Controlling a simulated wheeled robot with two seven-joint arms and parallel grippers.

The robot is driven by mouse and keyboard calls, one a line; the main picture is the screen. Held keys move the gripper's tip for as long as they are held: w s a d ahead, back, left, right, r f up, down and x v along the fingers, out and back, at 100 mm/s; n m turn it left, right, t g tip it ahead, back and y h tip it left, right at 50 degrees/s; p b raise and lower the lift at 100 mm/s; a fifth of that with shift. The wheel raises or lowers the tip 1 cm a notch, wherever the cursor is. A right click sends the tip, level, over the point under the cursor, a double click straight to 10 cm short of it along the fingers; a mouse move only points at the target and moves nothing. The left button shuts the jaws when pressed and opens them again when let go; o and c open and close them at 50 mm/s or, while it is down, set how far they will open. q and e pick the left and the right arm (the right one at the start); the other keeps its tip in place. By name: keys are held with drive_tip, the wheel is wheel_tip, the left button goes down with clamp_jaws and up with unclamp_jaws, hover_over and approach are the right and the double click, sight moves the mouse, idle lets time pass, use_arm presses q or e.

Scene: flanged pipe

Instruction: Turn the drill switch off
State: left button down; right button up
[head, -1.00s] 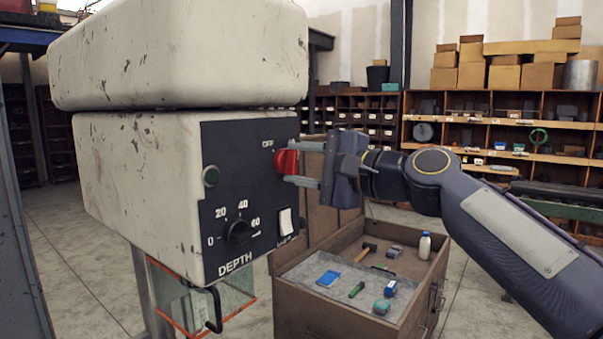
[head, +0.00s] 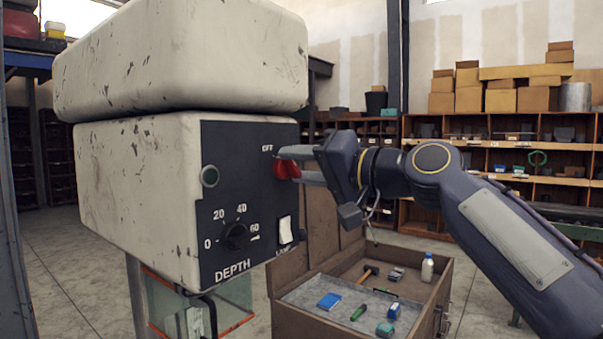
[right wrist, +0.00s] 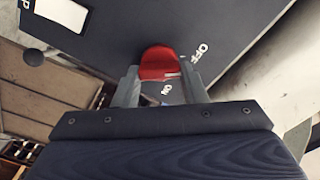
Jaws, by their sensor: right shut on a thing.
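The red rotary switch (head: 286,169) is on the dark control panel (head: 256,196) of the cream drill head, below the OFF label. My right gripper (head: 291,163) reaches it from the right, one finger above and one below. It is shut on the switch. In the right wrist view, the red switch (right wrist: 159,62) sits between the two grey fingers (right wrist: 159,80). The OFF mark is to its right and the ON mark is below it. The switch's exact pointing is hard to tell. My left gripper is not in view.
The panel also holds a depth dial (head: 236,237), a white rocker switch (head: 285,230) and a green round button (head: 209,176). Below right stands an open wooden drawer cabinet (head: 400,322) with small tools. Shelves with boxes (head: 500,100) stand at the back.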

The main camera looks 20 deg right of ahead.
drive_tip(key=shift+f+n, duration=0.1)
drive_tip(key=shift+n, duration=0.5)
drive_tip(key=o, duration=1)
drive_tip(key=b+v, duration=0.2)
drive_tip(key=v, duration=0.5)
drive_tip(key=shift+s+d, duration=0.2)
drive_tip(key=shift+s, duration=0.15)
